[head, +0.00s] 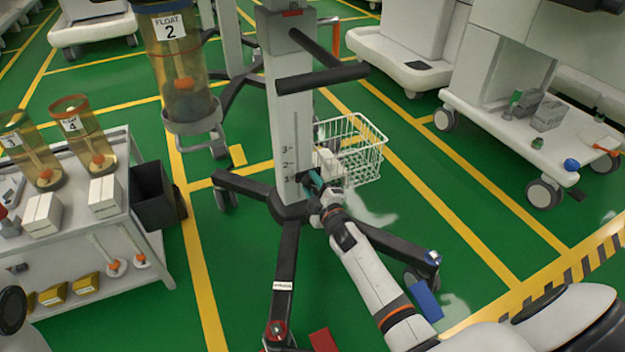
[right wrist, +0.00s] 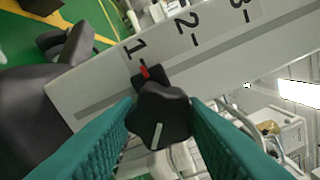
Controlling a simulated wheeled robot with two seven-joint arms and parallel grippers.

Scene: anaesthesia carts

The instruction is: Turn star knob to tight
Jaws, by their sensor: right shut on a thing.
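The star knob (right wrist: 160,115) is black with a white line on its face. It sits on the pale column (head: 287,130) of a wheeled stand, beside a printed scale, with a red pointer (right wrist: 145,72) near the mark 1. My right gripper (head: 313,181) reaches the column low down, and in the right wrist view its teal fingers (right wrist: 162,125) are on both sides of the knob, shut on it. In the head view the gripper mostly hides the knob. I cannot read any tight or loose marking. My left gripper is not in view.
A white wire basket (head: 352,150) hangs just right of the column. The stand's dark legs (head: 285,270) spread over the green floor. A clear cylinder labelled FLOAT 2 (head: 182,70) stands at left. A grey cart (head: 135,190) with more cylinders is at far left.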

